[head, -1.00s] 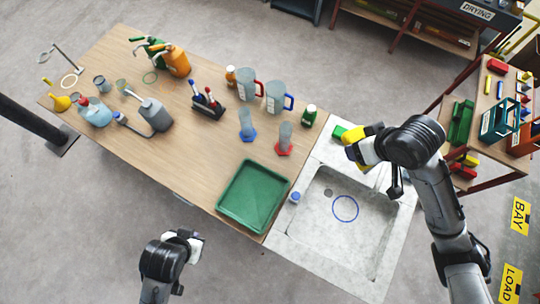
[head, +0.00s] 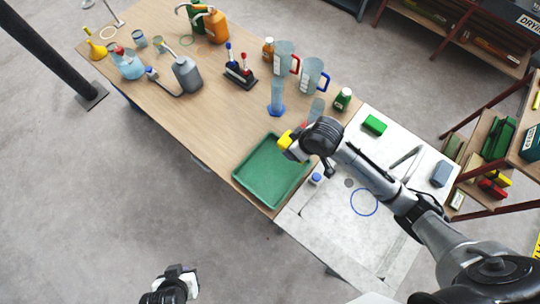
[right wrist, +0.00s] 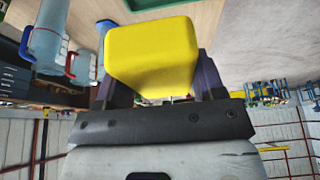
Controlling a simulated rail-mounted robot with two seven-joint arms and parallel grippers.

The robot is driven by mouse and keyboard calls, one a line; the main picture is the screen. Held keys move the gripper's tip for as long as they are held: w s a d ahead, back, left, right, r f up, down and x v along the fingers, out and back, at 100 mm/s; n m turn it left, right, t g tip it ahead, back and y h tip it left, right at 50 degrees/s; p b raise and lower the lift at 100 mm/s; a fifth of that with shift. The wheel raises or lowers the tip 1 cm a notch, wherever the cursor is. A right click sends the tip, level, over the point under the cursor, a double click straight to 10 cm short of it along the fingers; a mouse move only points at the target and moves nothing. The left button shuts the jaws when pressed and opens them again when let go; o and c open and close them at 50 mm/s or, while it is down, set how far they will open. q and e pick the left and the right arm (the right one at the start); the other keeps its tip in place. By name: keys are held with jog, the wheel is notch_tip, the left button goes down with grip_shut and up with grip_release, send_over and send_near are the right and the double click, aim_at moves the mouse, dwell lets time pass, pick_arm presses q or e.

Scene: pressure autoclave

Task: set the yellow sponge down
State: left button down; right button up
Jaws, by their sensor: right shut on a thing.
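The yellow sponge (head: 285,139) is held in my right gripper (head: 293,144), over the back right edge of the green tray (head: 265,178) in the head view. The sponge (right wrist: 152,52) fills the middle of the right wrist view, clamped between both fingers of the right gripper (right wrist: 155,75). Its height above the tray is hard to tell. The visible tray floor is empty. My left gripper (head: 178,281) is low in the head view, away from the table, and its finger opening is unclear.
Cylinders and jugs (head: 312,75) stand behind the tray.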

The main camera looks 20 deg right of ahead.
jog(key=s+f+b, duration=0.2)
jog(key=s+f, duration=0.1)
jog(key=f, duration=0.5)
jog(key=s+f+b, duration=0.2)
jog(key=f, duration=0.6)
send_over(271, 168)
jog(key=s, duration=0.1)
jog(key=f, duration=0.6)
jog(key=shift+d+f, duration=0.2)
jog(key=shift+f, duration=2.15)
jog(key=shift+f, duration=0.1)
jog(key=shift+f, duration=0.1)
jog(key=o, duration=0.9)
